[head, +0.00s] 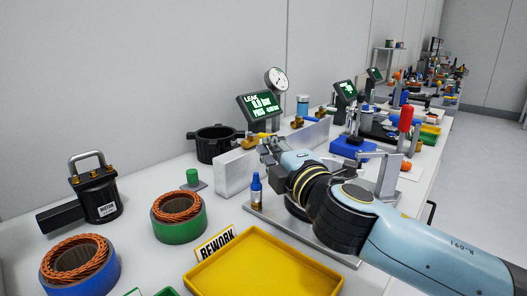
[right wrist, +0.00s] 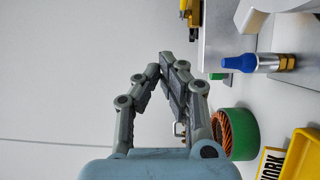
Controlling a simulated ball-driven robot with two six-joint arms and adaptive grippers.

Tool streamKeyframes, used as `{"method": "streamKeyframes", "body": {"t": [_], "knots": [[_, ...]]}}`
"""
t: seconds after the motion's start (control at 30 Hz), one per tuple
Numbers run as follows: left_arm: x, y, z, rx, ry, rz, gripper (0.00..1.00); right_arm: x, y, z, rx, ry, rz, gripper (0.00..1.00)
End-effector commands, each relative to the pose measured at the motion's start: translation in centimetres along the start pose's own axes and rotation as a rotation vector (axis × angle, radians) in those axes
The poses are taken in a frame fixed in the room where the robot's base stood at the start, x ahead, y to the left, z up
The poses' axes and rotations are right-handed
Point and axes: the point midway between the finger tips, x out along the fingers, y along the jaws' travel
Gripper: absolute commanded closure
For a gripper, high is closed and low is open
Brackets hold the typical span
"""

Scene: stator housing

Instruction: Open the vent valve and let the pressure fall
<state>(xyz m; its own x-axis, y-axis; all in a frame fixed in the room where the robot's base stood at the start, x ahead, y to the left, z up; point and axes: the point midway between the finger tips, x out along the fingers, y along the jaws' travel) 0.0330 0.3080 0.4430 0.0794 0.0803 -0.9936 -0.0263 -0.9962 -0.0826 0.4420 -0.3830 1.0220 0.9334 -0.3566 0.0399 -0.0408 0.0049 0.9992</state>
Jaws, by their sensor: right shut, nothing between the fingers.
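A brass valve with a yellow lever (head: 261,136) sits at the grey block, just behind my right gripper (head: 267,150) in the head view. I cannot tell which one is the vent valve. The round pressure gauge (head: 276,80) stands above the green-lit leak screen (head: 260,104); its reading is too small to tell. In the right wrist view the right gripper (right wrist: 163,65) is shut and empty, and a yellow part (right wrist: 190,10) shows beyond its fingers, apart from them. My left gripper is out of view.
A black ribbed housing (head: 214,144) is left of the grey block (head: 234,172). Wound stators (head: 178,230), a motor with a handle (head: 98,195) and a yellow rework tray (head: 262,240) fill the front.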

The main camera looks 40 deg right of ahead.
Motion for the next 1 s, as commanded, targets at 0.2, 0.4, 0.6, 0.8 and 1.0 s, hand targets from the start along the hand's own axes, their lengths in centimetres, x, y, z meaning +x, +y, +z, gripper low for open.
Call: {"method": "streamKeyframes", "body": {"t": [0.2,0.4,0.6,0.8,1.0], "knots": [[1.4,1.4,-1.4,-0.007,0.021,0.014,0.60,-1.2,-3.3,0.3,-0.009,0.000,-0.045,1.00],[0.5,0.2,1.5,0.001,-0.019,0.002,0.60,2.2,-3.0,0.3,-0.009,0.000,-0.042,1.00],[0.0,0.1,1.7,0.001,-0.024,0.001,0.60,6.6,-3.3,0.3,-0.008,-0.001,-0.042,1.00],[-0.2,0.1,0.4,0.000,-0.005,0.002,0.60,9.6,-3.5,1.7,-0.015,0.000,-0.044,1.00],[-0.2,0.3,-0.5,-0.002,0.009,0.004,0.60,10.8,-3.7,2.9,-0.010,0.000,-0.045,1.00]]}}
